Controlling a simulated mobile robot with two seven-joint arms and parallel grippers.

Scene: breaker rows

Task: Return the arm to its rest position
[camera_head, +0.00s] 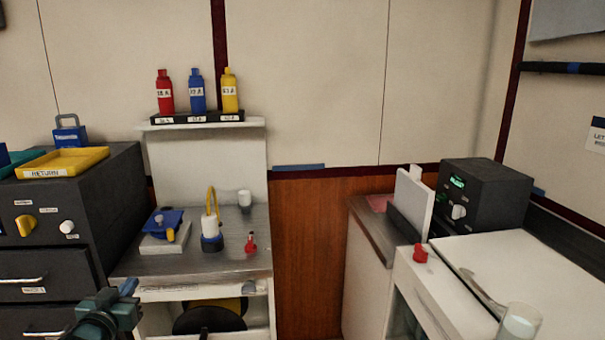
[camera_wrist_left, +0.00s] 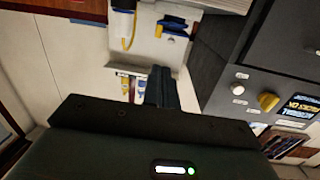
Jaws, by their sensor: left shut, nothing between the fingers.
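My left gripper (camera_head: 127,288) shows at the bottom left of the head view, low in front of the dark cabinet's drawers and the metal counter. In the left wrist view its dark fingers (camera_wrist_left: 161,88) are together with nothing between them. It touches nothing that I can see. Most of my left arm is below the picture. My right gripper is in neither view.
The dark cabinet (camera_head: 113,198) with a yellow knob (camera_head: 26,225), a white knob (camera_head: 67,227) and drawer handles stands left. A yellow tray (camera_head: 85,160) sits on top. The metal counter (camera_head: 190,263) holds small items. A dark box (camera_head: 484,195) stands right.

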